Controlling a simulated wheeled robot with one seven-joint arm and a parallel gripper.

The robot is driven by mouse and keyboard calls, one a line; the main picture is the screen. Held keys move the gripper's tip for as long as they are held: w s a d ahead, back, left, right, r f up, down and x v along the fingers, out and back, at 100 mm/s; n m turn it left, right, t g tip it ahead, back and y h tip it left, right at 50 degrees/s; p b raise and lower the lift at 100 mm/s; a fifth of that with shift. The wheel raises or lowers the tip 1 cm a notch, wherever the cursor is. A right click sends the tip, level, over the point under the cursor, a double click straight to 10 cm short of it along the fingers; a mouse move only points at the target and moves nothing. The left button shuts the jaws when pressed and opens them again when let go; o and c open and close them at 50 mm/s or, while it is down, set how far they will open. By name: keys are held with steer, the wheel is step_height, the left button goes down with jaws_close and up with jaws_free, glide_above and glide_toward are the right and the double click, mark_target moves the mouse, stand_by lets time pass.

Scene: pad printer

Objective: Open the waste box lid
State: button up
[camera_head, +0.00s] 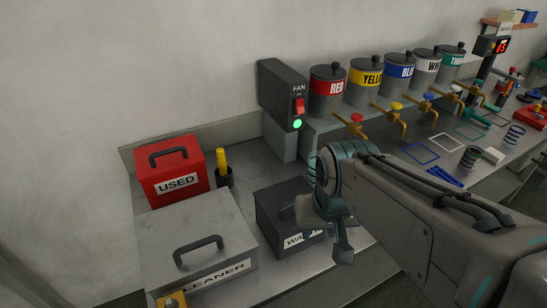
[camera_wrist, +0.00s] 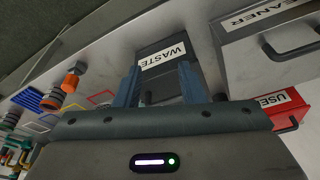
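The waste box (camera_head: 268,208) is a dark grey box with a white label on its front, partly hidden behind my gripper in the head view. Its lid looks down and flat; its handle is not clearly visible. In the wrist view the WASTE label (camera_wrist: 163,57) shows upside down, just beyond the fingertips. My gripper (camera_wrist: 158,76) is open, its two blue-grey fingers spread apart with the dark box seen between them. Nothing is visibly held. In the head view my wrist is over the right side of the box; I cannot tell whether the fingers touch it.
A grey cleaner box (camera_head: 200,235) stands left of the waste box, with a red used box (camera_head: 172,170) behind it. A yellow-handled tool in a dark holder (camera_head: 223,168) stands between. The fan switch box (camera_head: 284,95) and ink pots (camera_head: 328,92) with taps are behind.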

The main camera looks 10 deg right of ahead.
steer(key=w+d+r+m+p, duration=0.1)
steer(key=w+r+m+p, duration=0.1)
steer(key=w+r+m, duration=0.85)
steer(key=w+f+m, duration=0.1)
steer(key=f, duration=0.4)
steer(key=w+f+m, duration=0.1)
steer(key=f, duration=0.4)
steer(key=w+f+m, duration=0.1)
steer(key=f, duration=0.4)
steer(key=shift+a+f+g+y, duration=0.2)
steer(key=shift+a+g+y, duration=0.1)
steer(key=shift+a, duration=0.05)
jaws_close()
